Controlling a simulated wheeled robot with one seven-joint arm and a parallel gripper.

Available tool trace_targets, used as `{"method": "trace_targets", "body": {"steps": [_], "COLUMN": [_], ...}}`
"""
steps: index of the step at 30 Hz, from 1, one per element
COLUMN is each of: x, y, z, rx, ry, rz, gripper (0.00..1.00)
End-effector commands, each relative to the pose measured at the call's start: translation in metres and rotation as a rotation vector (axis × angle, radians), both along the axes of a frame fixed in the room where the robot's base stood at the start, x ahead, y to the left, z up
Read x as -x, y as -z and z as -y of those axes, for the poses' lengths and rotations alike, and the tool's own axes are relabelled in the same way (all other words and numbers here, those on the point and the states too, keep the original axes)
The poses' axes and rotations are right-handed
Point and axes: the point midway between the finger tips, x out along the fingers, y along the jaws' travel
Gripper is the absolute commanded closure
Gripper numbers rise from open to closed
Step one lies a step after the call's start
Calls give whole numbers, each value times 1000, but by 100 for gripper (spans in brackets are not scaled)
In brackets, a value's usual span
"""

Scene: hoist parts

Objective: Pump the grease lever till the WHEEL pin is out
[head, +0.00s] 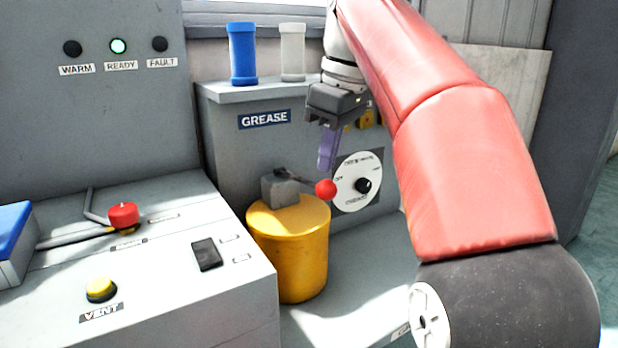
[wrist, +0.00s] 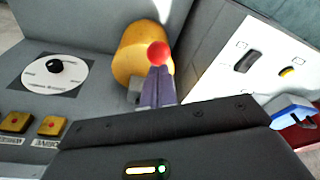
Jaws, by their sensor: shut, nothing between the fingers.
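The grease pump is a yellow pot (head: 290,262) with a grey block on top. Its dark lever ends in a red ball knob (head: 326,189) and points right, toward the dial (head: 357,183). My gripper (head: 327,166) points down with its purple fingers shut and empty, their tips just above the knob. In the wrist view the knob (wrist: 158,53) shows just beyond the fingertips (wrist: 158,74), with the pot (wrist: 140,50) behind. I cannot tell whether the tips touch the knob. I cannot make out the WHEEL pin in either view.
A console with a red knob (head: 123,215), a VENT button (head: 101,289) and a black rocker switch (head: 207,254) stands left of the pot. Blue (head: 243,54) and white (head: 292,52) cylinders stand on the GREASE cabinet (head: 225,125).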

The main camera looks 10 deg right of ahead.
Motion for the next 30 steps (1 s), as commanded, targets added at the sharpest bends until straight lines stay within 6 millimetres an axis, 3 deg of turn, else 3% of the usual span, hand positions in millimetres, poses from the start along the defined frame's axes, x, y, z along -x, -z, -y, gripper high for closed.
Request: {"method": "trace_targets", "body": {"steps": [11,30], "x": [0,-4], "y": [2,40], "z": [0,-1], "rx": [0,0], "ry": [0,-1], "rz": [0,-1], "gripper": [100,100]}}
